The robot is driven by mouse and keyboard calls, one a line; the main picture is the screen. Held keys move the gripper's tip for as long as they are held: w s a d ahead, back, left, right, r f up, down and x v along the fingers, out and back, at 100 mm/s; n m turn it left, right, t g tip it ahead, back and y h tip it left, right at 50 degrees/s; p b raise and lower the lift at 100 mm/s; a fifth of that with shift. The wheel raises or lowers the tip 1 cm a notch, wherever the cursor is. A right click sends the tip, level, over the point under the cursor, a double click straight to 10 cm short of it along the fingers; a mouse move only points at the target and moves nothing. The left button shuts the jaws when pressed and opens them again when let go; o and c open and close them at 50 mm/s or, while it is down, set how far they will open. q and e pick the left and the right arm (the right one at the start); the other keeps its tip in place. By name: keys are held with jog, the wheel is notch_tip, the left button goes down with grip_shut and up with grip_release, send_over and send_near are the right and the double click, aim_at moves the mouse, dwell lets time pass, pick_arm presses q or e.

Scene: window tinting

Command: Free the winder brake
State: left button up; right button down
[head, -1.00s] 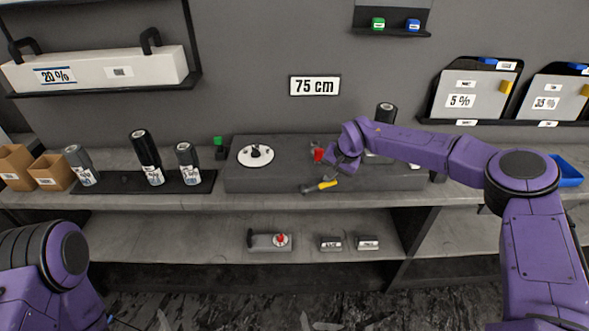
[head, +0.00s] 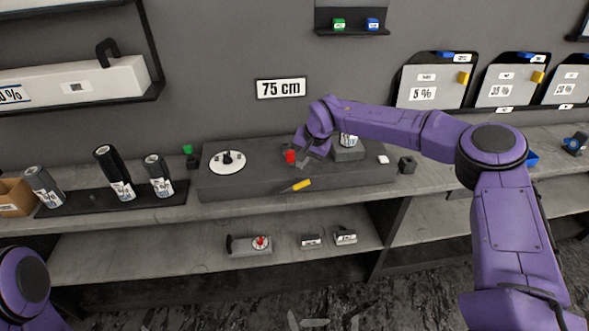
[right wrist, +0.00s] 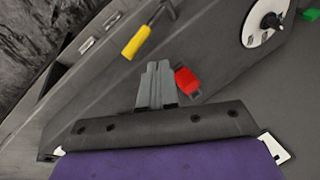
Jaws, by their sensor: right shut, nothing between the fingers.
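A red block-like part (head: 290,156), perhaps the winder brake, is on the dark grey raised block (head: 255,186) on the worktop. My right gripper (head: 305,161) is just right of it in the head view. In the right wrist view the shut, empty fingers (right wrist: 156,82) are close beside the red part (right wrist: 187,82); whether they touch it I cannot tell. A white disc (head: 222,167) with a black knob is at the block's left. It also shows in the right wrist view (right wrist: 259,36). My left gripper is out of view.
A yellow-handled tool (head: 301,185) lies at the block's front edge. The lower shelf (head: 130,262) holds a red-knobbed device (head: 250,245) and small labelled blocks (head: 345,236).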

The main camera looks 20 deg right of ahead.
pick_arm(q)
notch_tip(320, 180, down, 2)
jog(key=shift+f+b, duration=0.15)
jog(key=shift+b, duration=0.55)
pick_arm(e)
jog(key=d+v, duration=0.1)
jog(key=v, duration=0.6)
jog(key=shift+s+d+f, duration=0.15)
jog(key=shift+s, duration=0.15)
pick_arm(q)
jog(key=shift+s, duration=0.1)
